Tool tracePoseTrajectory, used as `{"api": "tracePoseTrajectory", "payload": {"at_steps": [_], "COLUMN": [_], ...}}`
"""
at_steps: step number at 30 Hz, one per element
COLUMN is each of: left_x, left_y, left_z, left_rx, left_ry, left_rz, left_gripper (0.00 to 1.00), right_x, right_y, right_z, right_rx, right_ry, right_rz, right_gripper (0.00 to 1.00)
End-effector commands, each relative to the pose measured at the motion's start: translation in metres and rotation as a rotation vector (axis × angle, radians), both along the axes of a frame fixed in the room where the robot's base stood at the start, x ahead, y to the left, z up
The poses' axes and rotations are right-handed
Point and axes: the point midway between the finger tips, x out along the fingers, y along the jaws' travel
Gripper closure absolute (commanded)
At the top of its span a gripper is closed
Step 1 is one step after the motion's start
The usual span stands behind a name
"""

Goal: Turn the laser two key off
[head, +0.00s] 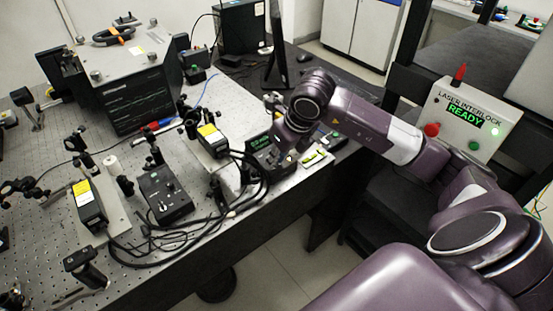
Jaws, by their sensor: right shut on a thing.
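Two black laser control boxes sit on the optical bench (225,95). One control box (165,197) is at the centre left, with small knobs on its top. The other control box (259,144) is at the bench's right front and has a lit green display. My right gripper (284,160) reaches down over this right-hand box, at its key side. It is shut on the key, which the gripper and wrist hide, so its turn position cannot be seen. Labels naming laser one or two are too small to read. My left gripper is not in view.
Black cables loop in front of the boxes. A yellow-labelled laser head (213,140) stands just left of the right-hand box; another laser head (90,205) is farther left. A white interlock panel (465,120) reading READY stands right of my arm.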

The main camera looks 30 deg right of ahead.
Motion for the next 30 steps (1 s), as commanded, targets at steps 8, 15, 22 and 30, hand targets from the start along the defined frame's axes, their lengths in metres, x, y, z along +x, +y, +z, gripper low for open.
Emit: {"api": "tracePoseTrajectory", "payload": {"at_steps": [8,15,22,30], "left_x": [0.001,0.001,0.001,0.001], "left_y": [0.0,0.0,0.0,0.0], "left_z": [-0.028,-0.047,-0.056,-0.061], "left_rx": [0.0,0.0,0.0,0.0], "left_ry": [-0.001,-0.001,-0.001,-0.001], "left_rz": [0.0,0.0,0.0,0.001], "left_gripper": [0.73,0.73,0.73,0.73], "right_x": [0.002,0.003,0.005,0.007], "right_y": [-0.004,-0.005,-0.007,-0.007], "right_z": [-0.003,-0.002,0.001,0.002], "right_rx": [-0.002,0.0,0.001,0.002], "right_ry": [-0.005,-0.004,-0.006,-0.006], "right_rz": [0.189,0.415,0.633,0.891], "right_gripper": [1.0,1.0,1.0,1.0]}}
